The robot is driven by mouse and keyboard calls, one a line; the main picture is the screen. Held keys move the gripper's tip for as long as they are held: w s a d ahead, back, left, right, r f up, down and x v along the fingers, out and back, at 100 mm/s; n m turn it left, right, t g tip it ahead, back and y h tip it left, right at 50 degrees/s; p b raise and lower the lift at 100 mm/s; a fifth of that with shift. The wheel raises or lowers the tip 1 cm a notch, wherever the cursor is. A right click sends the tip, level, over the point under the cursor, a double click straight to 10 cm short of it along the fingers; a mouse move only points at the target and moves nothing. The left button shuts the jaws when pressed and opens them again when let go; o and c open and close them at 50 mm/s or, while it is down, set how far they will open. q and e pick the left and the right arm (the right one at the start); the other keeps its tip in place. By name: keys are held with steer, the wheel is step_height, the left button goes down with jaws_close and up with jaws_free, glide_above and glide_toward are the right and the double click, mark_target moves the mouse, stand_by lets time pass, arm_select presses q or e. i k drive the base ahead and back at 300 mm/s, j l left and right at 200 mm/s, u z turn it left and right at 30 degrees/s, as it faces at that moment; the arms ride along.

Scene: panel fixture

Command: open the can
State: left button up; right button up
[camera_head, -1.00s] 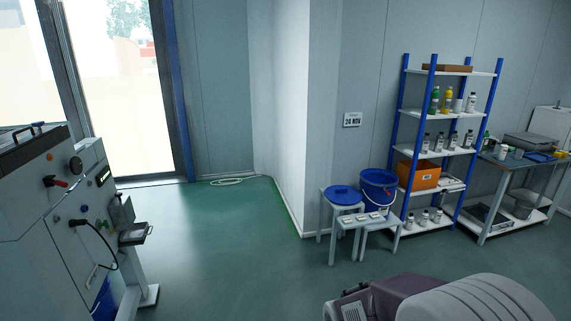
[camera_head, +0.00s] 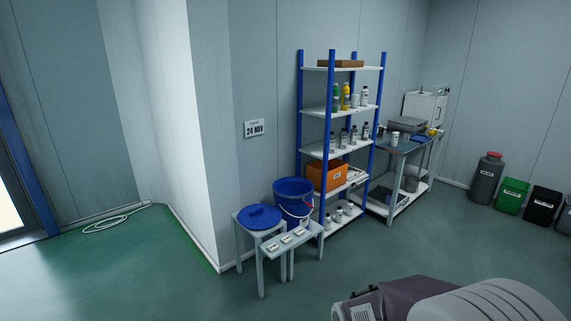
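No single thing is clearly marked as the can. At the far right stand a grey can with a red top (camera_head: 487,180), a green bin (camera_head: 511,197) and a black bin (camera_head: 542,206), each with a pale label. They stand upright on the floor by the wall, and their tops look closed. A blue bucket (camera_head: 294,205) with a wire handle stands left of the shelf. A round blue lid (camera_head: 259,217) lies on the stool beside it. Neither of my grippers is in view; a grey and purple part of my own body shows at the bottom right.
A blue-posted shelf (camera_head: 329,110) holds bottles and an orange box (camera_head: 327,176). A workbench (camera_head: 404,147) stands to its right. A small white bench (camera_head: 291,240) and a stool (camera_head: 243,228) stand in front. A white cable (camera_head: 112,221) lies on the left. The middle floor is clear.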

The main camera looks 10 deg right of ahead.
mark_target(395, 134)
steer(key=i+l+z, duration=0.15)
steer(key=z, duration=0.25)
steer(key=i+z, duration=0.25)
steer(key=z, duration=0.15)
steer(key=i+z, duration=0.25)
steer(key=z, duration=0.15)
steer(key=i+z, duration=0.2)
steer(key=z, duration=0.2)
steer(key=i+l, duration=0.1)
steer(key=i, duration=0.65)
steer(key=i+l, duration=0.1)
steer(key=i, duration=0.6)
steer(key=i+u, duration=0.3)
steer(key=i, duration=0.45)
steer(key=i+l+u, duration=0.3)
steer(key=i, duration=0.5)
steer(key=j, duration=0.1)
